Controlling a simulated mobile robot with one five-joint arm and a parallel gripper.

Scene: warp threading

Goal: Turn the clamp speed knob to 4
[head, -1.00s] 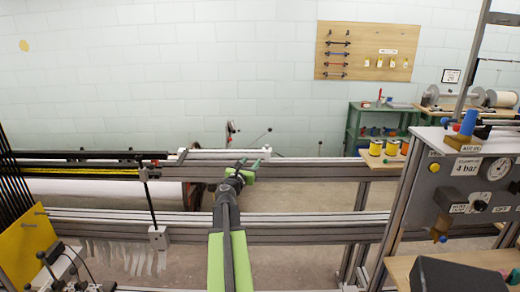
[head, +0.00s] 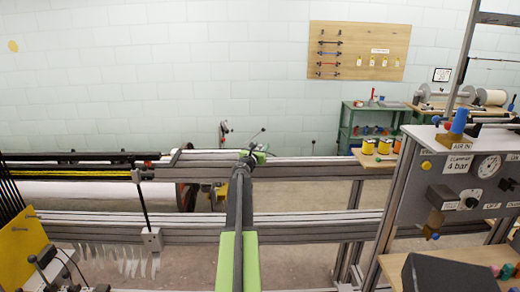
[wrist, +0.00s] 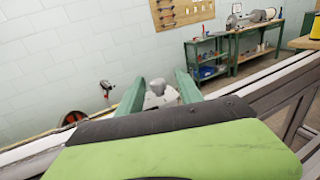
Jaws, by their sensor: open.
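A grey control panel (head: 410,205) stands at the right in the head view. It bears a small dark round knob (head: 471,202) beside a white label; its pointer and scale are too small to read, and I cannot tell whether it is the clamp speed knob. My gripper (head: 252,156) is near the middle of the head view, over the metal rails, well left of the panel. In the wrist view, my gripper (wrist: 158,88) has its two green fingers apart with nothing held between them. The panel's knob does not show in the wrist view.
A pressure gauge (head: 489,166) and a "4 bar" label sit above the knob. A blue "AIR IN" fitting (head: 459,121) tops the panel. A dark box (head: 450,274) lies below it. Long metal rails (head: 310,228) cross the middle. Yellow spools (head: 368,147) stand left of the panel.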

